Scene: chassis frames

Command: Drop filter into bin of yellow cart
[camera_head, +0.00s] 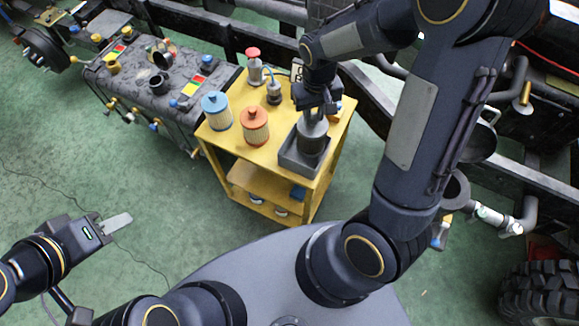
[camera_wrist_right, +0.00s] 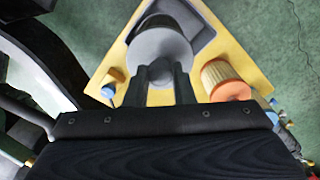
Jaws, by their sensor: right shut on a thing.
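The yellow cart (camera_head: 330,135) stands in the middle of the head view. Its dark grey bin (camera_head: 288,158) sits at the front right corner of the top; the bin also shows in the right wrist view (camera_wrist_right: 203,22). My right gripper (camera_head: 316,108) is shut on the top knob of a grey filter (camera_head: 313,132), which shows large in the wrist view (camera_wrist_right: 160,44). The filter is upright at the bin, its lower part overlapping the bin's inside; I cannot tell whether it touches the floor of the bin. My left gripper (camera_head: 117,223) is empty over the floor, its finger gap not visible.
A blue-capped filter (camera_head: 217,111) and an orange-capped filter (camera_head: 255,126) stand left of the bin on the cart. A red-topped item (camera_head: 254,68) and a small blue-topped item (camera_head: 274,92) stand behind. A dark machine block (camera_head: 160,95) is left of the cart.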

